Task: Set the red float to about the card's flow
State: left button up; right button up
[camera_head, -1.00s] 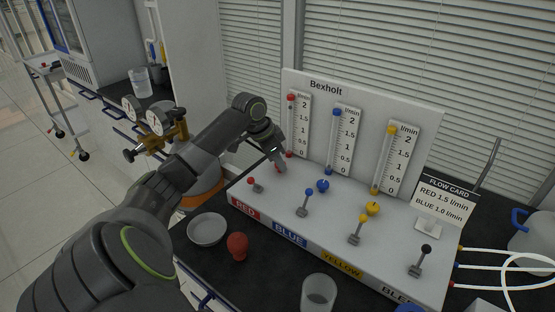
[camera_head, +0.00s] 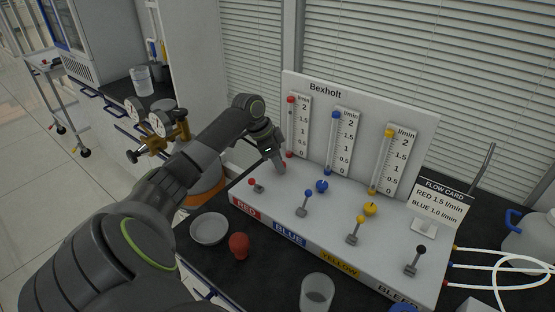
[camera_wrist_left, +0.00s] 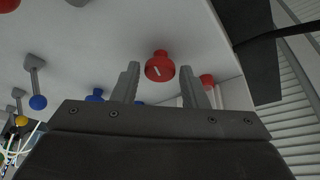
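The white Bexholt panel (camera_head: 365,125) has red, blue and yellow flow tubes. The red tube (camera_head: 290,128) has red ends at top and bottom; I cannot make out its float apart from them. The flow card (camera_head: 439,203) reads RED 1.5 l/min and BLUE 1.0 l/min. My left gripper (camera_head: 281,168) is at the foot of the red tube and hides the red knob in the head view. In the left wrist view, the red knob (camera_wrist_left: 160,67) sits between the open fingertips (camera_wrist_left: 160,75), with small gaps showing. My right gripper is not in view.
Red (camera_head: 252,182), blue (camera_head: 308,194), yellow (camera_head: 360,220) and black (camera_head: 422,250) levers stand along the panel's base. The blue knob (camera_head: 321,187) is right of my gripper. A dish (camera_head: 209,229), red bulb (camera_head: 238,246) and beaker (camera_head: 317,292) stand in front.

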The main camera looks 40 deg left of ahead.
pick_arm(q)
jog(key=shift+o, duration=1.1)
jog(key=b+v, duration=0.1)
jog(key=v, duration=1.6)
jog(key=shift+s+r+b, duration=0.15)
jog(key=shift+s+b, duration=0.05)
jog(key=shift+b, duration=0.15)
